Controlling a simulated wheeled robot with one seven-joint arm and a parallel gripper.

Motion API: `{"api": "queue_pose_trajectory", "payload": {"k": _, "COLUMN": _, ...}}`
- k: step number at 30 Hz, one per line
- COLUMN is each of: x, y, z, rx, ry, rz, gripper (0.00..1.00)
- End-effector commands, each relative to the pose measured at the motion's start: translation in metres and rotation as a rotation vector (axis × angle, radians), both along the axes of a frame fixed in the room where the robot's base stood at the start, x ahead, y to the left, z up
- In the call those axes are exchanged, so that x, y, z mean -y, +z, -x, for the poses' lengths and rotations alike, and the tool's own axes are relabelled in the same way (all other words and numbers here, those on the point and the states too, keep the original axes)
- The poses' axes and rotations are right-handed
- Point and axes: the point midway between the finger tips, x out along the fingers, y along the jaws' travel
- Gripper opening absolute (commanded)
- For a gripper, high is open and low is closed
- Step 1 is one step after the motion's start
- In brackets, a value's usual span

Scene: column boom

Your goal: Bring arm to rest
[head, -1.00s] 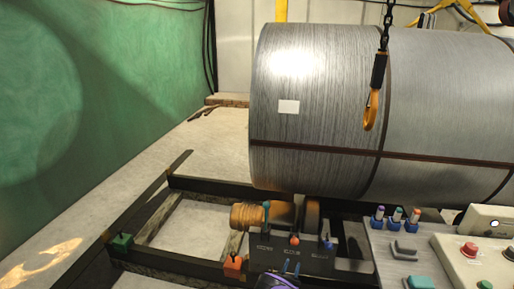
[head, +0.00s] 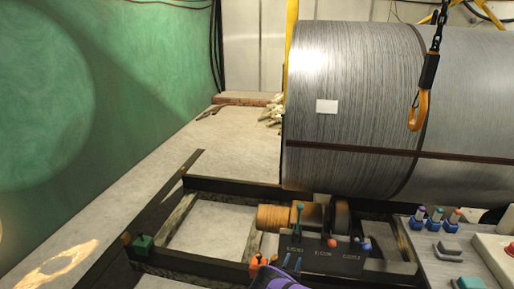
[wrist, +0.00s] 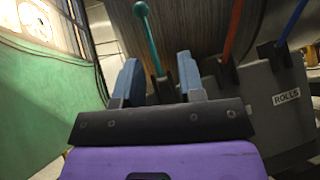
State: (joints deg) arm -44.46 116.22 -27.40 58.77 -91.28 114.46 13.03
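My gripper (wrist: 160,82) shows in the wrist view with its two blue-grey fingers apart and nothing held between them. A teal-knobbed lever (wrist: 148,40) stands beyond the fingers, seen in the gap between them; I cannot tell how far off it is. In the head view my purple wrist (head: 280,280) is at the bottom edge, just in front of the lever box (head: 318,250). The same teal lever (head: 300,212), a red-knobbed lever (head: 332,243) and a blue-knobbed lever (head: 366,245) rise from that box.
A large grey cylinder (head: 350,110) fills the right behind the box. An orange hook (head: 419,110) hangs before it. A dark floor frame (head: 210,262) lies at left and centre. A control panel (head: 440,252) stands at right. Open floor (head: 225,150) lies behind the frame.

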Motion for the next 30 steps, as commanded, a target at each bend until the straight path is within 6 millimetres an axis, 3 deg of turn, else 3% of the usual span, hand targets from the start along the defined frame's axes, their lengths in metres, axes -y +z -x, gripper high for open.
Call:
{"api": "queue_pose_trajectory", "payload": {"k": 8, "x": 0.005, "y": 0.031, "z": -0.019, "rx": 0.008, "ry": -0.081, "rz": -0.06, "gripper": 0.36}}
{"api": "queue_pose_trajectory", "payload": {"k": 14, "x": 0.014, "y": 0.066, "z": -0.037, "rx": 0.015, "ry": -0.172, "rz": -0.129, "gripper": 0.36}}
{"api": "queue_pose_trajectory", "payload": {"k": 21, "x": 0.038, "y": 0.137, "z": -0.063, "rx": 0.029, "ry": -0.349, "rz": -0.287, "gripper": 0.36}}
{"api": "queue_pose_trajectory", "payload": {"k": 30, "x": 0.08, "y": 0.234, "z": -0.077, "rx": 0.044, "ry": -0.578, "rz": -0.544, "gripper": 0.36}}
